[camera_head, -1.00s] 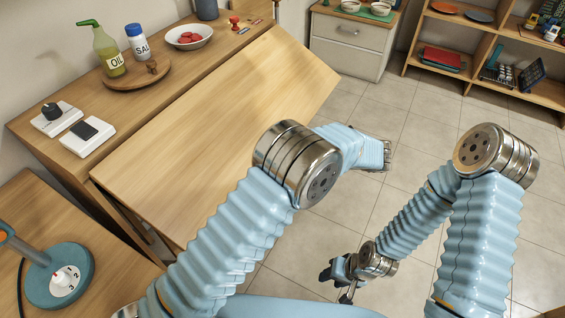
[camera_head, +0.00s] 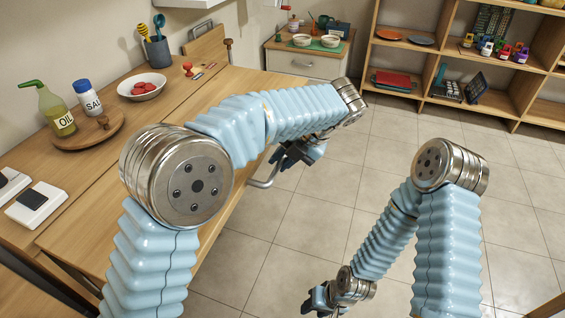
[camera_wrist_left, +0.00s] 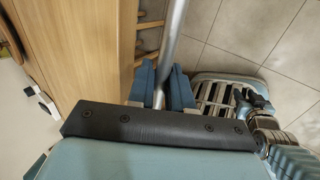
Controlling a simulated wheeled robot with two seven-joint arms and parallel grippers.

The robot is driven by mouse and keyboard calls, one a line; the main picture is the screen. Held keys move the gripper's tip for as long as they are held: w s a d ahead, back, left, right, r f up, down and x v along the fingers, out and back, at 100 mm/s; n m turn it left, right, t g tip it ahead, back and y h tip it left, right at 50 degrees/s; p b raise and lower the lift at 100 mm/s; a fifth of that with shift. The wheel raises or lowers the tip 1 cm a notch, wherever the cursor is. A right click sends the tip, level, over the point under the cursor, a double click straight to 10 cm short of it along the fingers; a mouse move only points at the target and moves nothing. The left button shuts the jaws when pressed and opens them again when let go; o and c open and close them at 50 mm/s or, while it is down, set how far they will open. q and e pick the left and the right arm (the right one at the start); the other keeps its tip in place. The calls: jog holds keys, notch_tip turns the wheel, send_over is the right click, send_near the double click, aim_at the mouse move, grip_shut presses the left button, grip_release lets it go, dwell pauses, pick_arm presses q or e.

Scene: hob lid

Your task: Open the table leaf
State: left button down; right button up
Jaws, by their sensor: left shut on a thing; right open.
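The table leaf (camera_head: 88,218) is a pale wooden panel along the front of the fixed wooden top. It looks roughly level with that top, with a seam between them; my left arm hides much of it. The leaf also shows in the left wrist view (camera_wrist_left: 85,45). A bent grey metal bar (camera_head: 262,184) is at its front edge. My left gripper (camera_head: 290,155) is shut on this bar; the wrist view shows the bar (camera_wrist_left: 173,38) between the two blue fingers (camera_wrist_left: 162,90). My right gripper (camera_head: 318,302) is open, low over the floor and away from the table.
A drawer cabinet (camera_head: 300,66) stands behind. The tiled floor (camera_head: 380,150) at right is clear.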

pick_arm(q)
jog(key=shift+w+a, duration=0.2)
jog(key=shift+a, duration=0.05)
jog(key=c, duration=1.2)
grip_release()
jog(key=shift+f, duration=0.1)
jog(key=shift+d, duration=0.1)
jog(key=shift+s+d+r, duration=0.1)
jog(key=shift+d+r, duration=0.1)
jog(key=shift+r, duration=0.1)
jog(key=v, duration=1.3)
jog(key=shift+r, duration=0.15)
